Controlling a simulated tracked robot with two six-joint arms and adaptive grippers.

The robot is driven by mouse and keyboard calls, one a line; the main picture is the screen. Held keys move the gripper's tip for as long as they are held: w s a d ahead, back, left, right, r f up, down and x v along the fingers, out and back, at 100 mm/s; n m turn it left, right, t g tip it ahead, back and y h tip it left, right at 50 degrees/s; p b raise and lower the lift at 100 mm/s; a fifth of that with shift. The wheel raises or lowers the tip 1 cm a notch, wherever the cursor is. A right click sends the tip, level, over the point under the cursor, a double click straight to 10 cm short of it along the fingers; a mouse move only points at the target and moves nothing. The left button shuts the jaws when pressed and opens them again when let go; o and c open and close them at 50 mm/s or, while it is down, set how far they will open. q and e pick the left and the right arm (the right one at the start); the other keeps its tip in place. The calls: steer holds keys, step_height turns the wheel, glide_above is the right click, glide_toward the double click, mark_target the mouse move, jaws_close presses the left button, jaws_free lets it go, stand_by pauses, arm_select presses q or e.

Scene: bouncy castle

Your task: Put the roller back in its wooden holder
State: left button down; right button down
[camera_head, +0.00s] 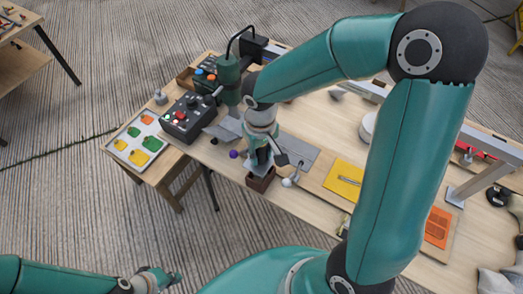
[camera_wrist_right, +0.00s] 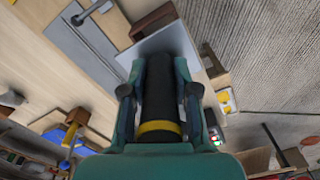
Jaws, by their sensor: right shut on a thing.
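My right gripper (camera_head: 262,160) is shut on the roller in the middle of the bench. In the right wrist view, a dark cylinder with a yellow band, the roller (camera_wrist_right: 160,95), lies between its two fingers. In the head view the gripper mostly hides the roller. The brown wooden holder (camera_head: 260,181) is at the bench's near edge, just below the gripper in the picture. A brown wooden piece, likely this holder (camera_wrist_right: 153,20), shows beyond the roller's far end in the wrist view. The roller appears outside it. My left gripper (camera_head: 168,279) is low at the left, away from the bench; its jaws are unclear.
A purple ball (camera_head: 234,154) and a pale round-ended item (camera_head: 287,182) flank the holder. A grey plate (camera_head: 300,154) and yellow sheet (camera_head: 343,180) lie to the right. A black control box (camera_head: 187,117) and a tray of coloured pieces (camera_head: 138,141) stand left.

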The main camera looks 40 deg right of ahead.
mark_target(261, 165)
steer(key=shift+f+b, duration=0.65)
steer(key=shift+f, duration=0.05)
steer(key=shift+f, duration=0.3)
steer(key=shift+f+b, duration=1.1)
steer(key=shift+b, duration=0.2)
steer(key=shift+f+b, duration=0.25)
steer(key=shift+b, duration=0.05)
steer(key=shift+f+b, duration=0.4)
steer(key=shift+f, duration=0.15)
steer(key=shift+c, duration=0.8)
jaws_free()
steer(key=shift+s, duration=0.1)
